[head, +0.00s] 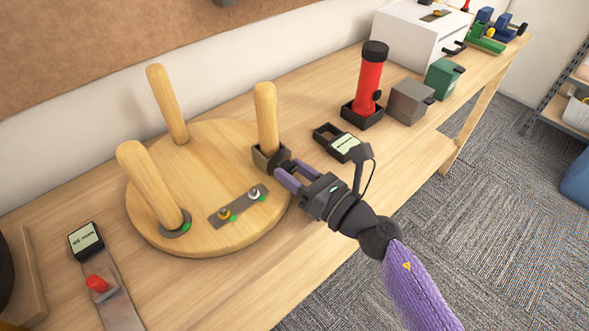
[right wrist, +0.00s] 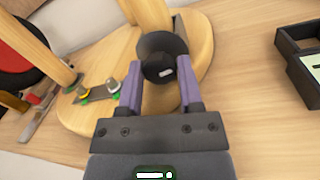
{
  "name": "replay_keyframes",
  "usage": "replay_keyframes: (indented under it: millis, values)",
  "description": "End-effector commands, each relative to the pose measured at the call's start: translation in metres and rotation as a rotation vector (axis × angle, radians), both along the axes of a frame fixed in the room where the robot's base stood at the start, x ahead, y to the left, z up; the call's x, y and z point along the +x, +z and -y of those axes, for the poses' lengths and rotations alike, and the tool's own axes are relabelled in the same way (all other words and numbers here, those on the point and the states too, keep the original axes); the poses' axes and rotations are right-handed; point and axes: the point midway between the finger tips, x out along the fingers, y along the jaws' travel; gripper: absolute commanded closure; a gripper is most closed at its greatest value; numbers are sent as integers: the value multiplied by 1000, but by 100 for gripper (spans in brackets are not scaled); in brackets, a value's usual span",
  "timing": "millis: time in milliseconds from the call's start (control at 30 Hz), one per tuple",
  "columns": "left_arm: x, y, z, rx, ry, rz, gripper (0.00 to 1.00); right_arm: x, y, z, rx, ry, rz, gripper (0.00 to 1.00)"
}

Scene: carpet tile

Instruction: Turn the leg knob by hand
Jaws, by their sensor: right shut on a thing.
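A round wooden stool seat (head: 190,165) lies on the bench with wooden legs standing up from it. The right-hand leg (head: 266,108) stands upright in a dark metal bracket (head: 259,155). A dark round leg knob (right wrist: 163,57) with a pale mark on its face sits at the base of that leg. My right gripper (head: 289,172) reaches in from the lower right and is shut on the knob, one purple finger on each side. In the head view the fingers partly hide the knob. My left gripper is not in view.
A metal plate with small fittings (head: 238,206) lies on the seat. A black tray with a display (head: 341,142), a red cylinder (head: 369,85), a grey block (head: 408,101) and a green block (head: 441,78) stand to the right. A gauge strip with a red knob (head: 97,284) lies front left.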

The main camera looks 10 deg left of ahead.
Motion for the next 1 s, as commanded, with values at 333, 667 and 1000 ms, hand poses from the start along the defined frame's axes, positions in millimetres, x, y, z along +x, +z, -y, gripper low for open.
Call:
replay_keyframes:
  millis: [333, 667, 1000]
  values:
    - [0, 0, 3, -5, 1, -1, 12, 0, 0, 0, -2, 0, 3, 19]
    - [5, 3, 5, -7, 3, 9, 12, -15, -2, 24, -6, -1, 2, 19]
    - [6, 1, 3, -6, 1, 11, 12, -50, -7, 82, -4, 0, 2, 19]
